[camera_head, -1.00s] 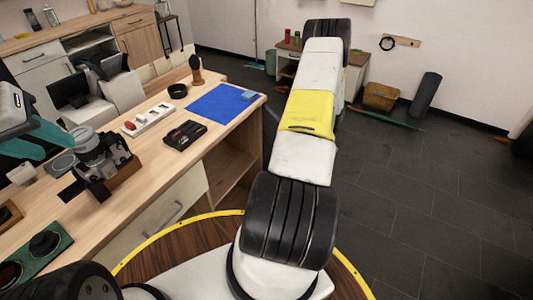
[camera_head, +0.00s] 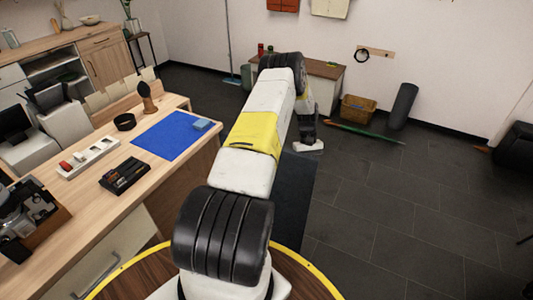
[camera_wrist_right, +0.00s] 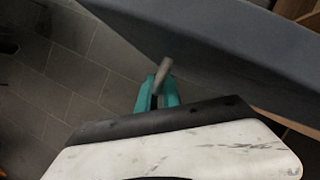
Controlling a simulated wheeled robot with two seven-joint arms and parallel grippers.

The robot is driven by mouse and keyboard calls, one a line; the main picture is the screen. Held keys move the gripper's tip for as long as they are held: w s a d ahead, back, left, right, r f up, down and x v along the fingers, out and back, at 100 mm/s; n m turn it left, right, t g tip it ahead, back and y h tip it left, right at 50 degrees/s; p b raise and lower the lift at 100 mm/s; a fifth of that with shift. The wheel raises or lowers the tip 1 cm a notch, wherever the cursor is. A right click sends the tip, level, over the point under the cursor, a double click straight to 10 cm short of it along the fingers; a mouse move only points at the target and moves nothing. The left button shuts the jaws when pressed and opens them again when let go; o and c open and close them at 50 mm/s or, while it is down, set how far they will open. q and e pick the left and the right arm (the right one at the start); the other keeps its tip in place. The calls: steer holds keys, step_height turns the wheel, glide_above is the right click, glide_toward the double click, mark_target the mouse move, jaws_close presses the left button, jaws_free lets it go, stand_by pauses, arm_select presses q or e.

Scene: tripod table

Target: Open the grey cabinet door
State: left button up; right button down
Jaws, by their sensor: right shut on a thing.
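The grey door (camera_wrist_right: 215,45) is a flat grey panel crossing the upper right of the right wrist view. A short grey handle (camera_wrist_right: 164,70) stands out from it. My right gripper (camera_wrist_right: 157,95), with teal fingers, is shut on the handle. In the head view a dark grey panel (camera_head: 293,200), apparently the same door, stands out from the bench's right end, partly behind my right arm. My right gripper cannot be made out there. My left gripper is out of view.
The wooden bench (camera_head: 75,207) at left holds a blue mat (camera_head: 172,136), a black tray (camera_head: 124,175) and a white holder (camera_head: 88,158). Dark tiled floor (camera_head: 400,215) is open to the right. A green pole (camera_head: 365,133) and a basket (camera_head: 358,109) lie farther back.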

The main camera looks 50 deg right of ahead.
steer(key=shift+w+d, duration=0.1)
steer(key=shift+d, duration=0.2)
steer(key=c, duration=1.8)
jaws_free()
steer(key=v, duration=0.7)
steer(key=shift+w+r, duration=0.2)
steer(key=shift+r, duration=0.15)
steer(key=shift+d, duration=0.1)
